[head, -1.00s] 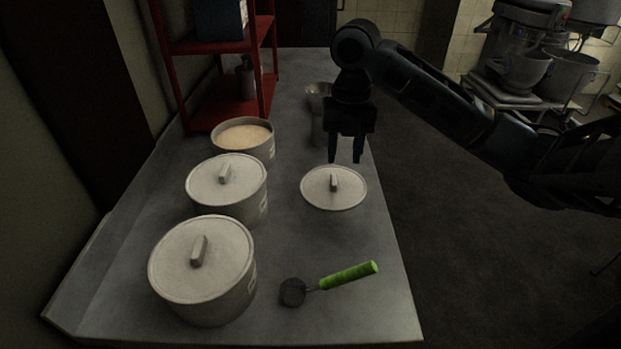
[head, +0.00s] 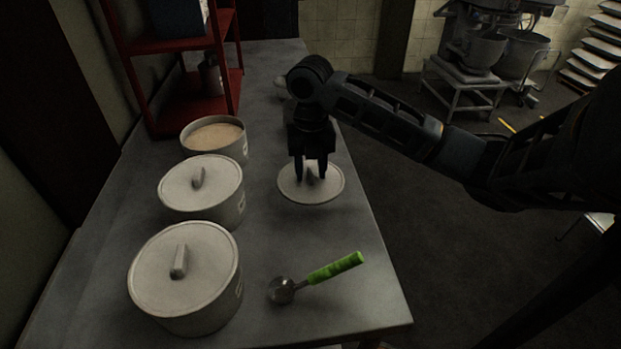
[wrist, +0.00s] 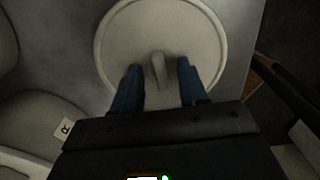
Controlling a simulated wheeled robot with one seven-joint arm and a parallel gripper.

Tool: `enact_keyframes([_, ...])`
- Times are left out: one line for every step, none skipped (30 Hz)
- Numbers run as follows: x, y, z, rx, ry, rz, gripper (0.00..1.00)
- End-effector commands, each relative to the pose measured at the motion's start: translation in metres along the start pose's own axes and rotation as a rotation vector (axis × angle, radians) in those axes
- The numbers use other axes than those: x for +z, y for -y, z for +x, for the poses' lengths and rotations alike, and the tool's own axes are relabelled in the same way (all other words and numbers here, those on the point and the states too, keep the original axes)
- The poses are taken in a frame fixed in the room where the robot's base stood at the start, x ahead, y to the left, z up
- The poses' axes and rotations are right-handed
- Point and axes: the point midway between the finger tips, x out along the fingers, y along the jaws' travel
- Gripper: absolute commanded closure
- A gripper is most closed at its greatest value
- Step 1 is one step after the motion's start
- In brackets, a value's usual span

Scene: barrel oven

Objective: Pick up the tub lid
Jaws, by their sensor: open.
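The tub lid (head: 328,190) is a round, pale disc with a raised bar handle, lying flat on the metal table in the head view. It also shows in the wrist view (wrist: 205,50), with its handle (wrist: 158,70) near the middle. My gripper (head: 312,178) is open and points down over the lid. In the wrist view its two dark blue fingers (wrist: 160,88) stand one on each side of the handle's near end. Whether the fingertips reach down beside the handle or stay just above it, I cannot tell.
An open tub (head: 214,136) with pale contents and two lidded tubs (head: 222,212) (head: 208,318) stand along the left. A scoop with a green handle (head: 335,267) lies in front. A red shelf (head: 185,105) stands at the back left. The table's right edge is near the lid.

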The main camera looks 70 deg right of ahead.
Motion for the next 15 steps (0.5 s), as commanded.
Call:
enact_keyframes([0.0000,0.0000,-0.0001,0.000,0.000,0.000,0.57])
enact_keyframes([0.0000,0.0000,-0.0001,0.000,0.000,0.000,0.57])
enact_keyframes([0.0000,0.0000,-0.0002,0.000,0.000,0.000,0.57])
enact_keyframes([0.0000,0.0000,-0.0002,0.000,0.000,0.000,0.60])
enact_keyframes([0.0000,0.0000,-0.0003,0.000,0.000,0.000,0.63])
enact_keyframes([0.0000,0.0000,-0.0003,0.000,0.000,0.000,0.67])
enact_keyframes([0.0000,0.0000,-0.0003,0.000,0.000,0.000,0.70])
enact_keyframes([0.0000,0.0000,-0.0004,0.000,0.000,0.000,0.73])
enact_keyframes([0.0000,0.0000,-0.0004,0.000,0.000,0.000,0.77])
enact_keyframes([0.0000,0.0000,-0.0004,0.000,0.000,0.000,0.79])
enact_keyframes([0.0000,0.0000,-0.0004,0.000,0.000,0.000,0.82])
enact_keyframes([0.0000,0.0000,-0.0005,0.000,0.000,0.000,0.86])
enact_keyframes([0.0000,0.0000,-0.0005,0.000,0.000,0.000,0.89])
enact_keyframes([0.0000,0.0000,-0.0005,0.000,0.000,0.000,0.92])
enact_keyframes([0.0000,0.0000,-0.0005,0.000,0.000,0.000,0.96])
